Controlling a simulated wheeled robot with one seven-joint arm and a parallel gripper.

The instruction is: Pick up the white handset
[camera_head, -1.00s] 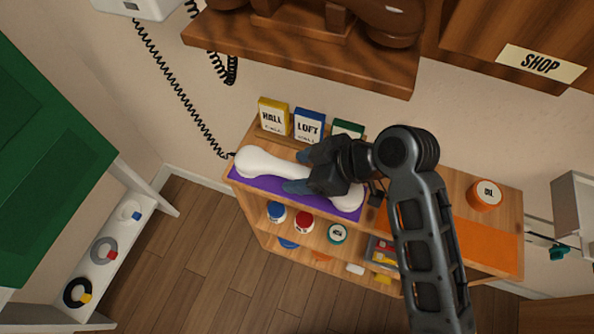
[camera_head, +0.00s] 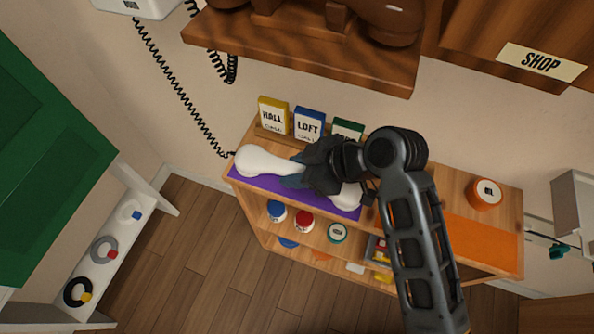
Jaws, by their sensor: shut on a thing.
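The white handset (camera_head: 268,161) lies lengthwise over the purple mat (camera_head: 258,187) on top of the wooden shelf unit. Its left end is in plain view and its right end shows beyond my gripper. My gripper (camera_head: 298,175) is shut on the middle of the handset, and its fingers hide that part. I cannot tell whether the handset touches the mat. A black coiled cord (camera_head: 180,88) runs from the white wall unit (camera_head: 135,6) down to the handset's left end.
Yellow HALL, blue LOFT (camera_head: 309,124) and green cards stand behind the handset. An orange jar (camera_head: 485,193) and an orange mat (camera_head: 482,246) are at the right. A dark wooden wall shelf (camera_head: 300,50) overhangs above. Jars fill the shelf below.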

